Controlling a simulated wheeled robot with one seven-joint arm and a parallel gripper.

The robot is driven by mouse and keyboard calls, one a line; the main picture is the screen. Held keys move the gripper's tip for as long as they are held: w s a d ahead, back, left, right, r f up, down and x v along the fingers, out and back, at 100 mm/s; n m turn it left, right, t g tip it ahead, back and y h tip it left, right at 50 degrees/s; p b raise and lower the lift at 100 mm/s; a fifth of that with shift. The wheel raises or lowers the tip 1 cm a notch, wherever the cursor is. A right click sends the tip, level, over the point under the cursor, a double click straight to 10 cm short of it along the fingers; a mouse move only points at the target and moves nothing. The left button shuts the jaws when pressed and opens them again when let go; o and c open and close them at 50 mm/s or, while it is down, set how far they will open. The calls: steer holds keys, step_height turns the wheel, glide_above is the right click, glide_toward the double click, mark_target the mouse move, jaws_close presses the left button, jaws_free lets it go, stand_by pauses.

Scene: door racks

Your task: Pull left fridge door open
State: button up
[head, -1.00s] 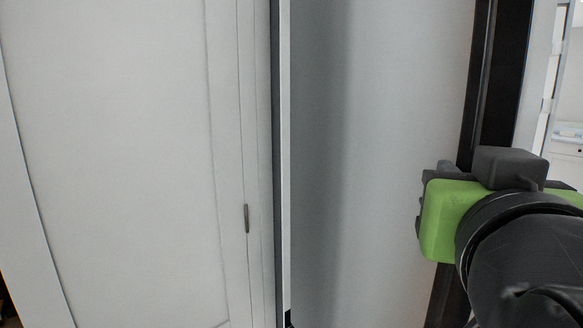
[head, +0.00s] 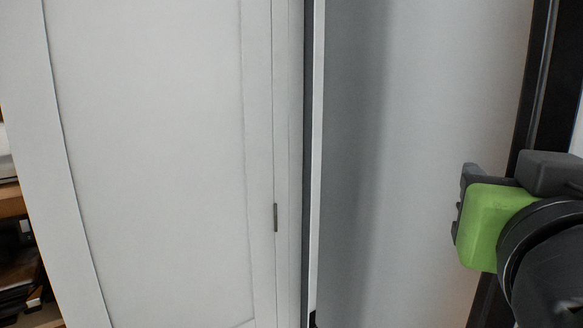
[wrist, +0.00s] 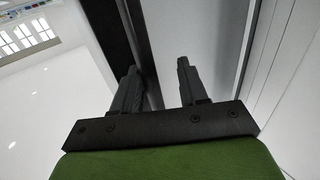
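A tall smooth grey panel (head: 430,120), which looks like the fridge door, fills the centre right of the head view. A long black upright strip (head: 540,90) runs along its right side. In the wrist view the black strip (wrist: 112,30) and the grey surface (wrist: 190,25) lie beyond my fingers. My gripper (wrist: 157,68) is open, its two fingers apart with nothing visibly held between them. In the head view my green gripper body (head: 495,225) is in front of the strip and hides part of it. I cannot tell whether the fingers touch the door.
A white panelled door (head: 150,150) with a small metal hinge (head: 276,217) stands to the left, close beside the grey panel. Wooden shelves (head: 12,205) show at the far left edge. A bright open room with windows (wrist: 28,38) shows at left in the wrist view.

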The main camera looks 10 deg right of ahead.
mark_target(525, 68)
step_height(525, 68, up, 10)
steer(key=p, duration=0.8)
steer(key=shift+r, duration=0.1)
steer(key=shift+a, duration=0.1)
